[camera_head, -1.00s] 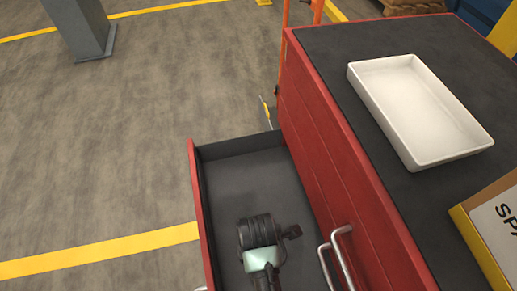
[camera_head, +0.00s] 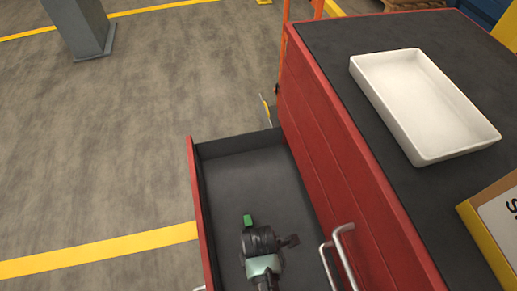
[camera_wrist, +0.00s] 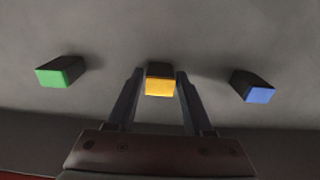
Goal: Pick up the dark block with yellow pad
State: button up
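The dark block with yellow pad (camera_wrist: 160,81) lies on the grey drawer floor in the wrist view. My gripper (camera_wrist: 160,72) is open, with one finger on each side of this block and a narrow gap to each finger. I cannot tell whether the fingertips are low enough to span the block's sides. In the head view my gripper (camera_head: 258,242) is inside the open drawer and hides the yellow-padded block.
A dark block with green pad (camera_wrist: 61,72) lies left, also seen in the head view (camera_head: 248,221). One with blue pad (camera_wrist: 253,87) lies right. The drawer (camera_head: 235,146) juts from a red cabinet (camera_head: 335,140). A white tray (camera_head: 425,105) stands on top.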

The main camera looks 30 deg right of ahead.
grip_shut()
jog(key=shift+r, duration=0.1)
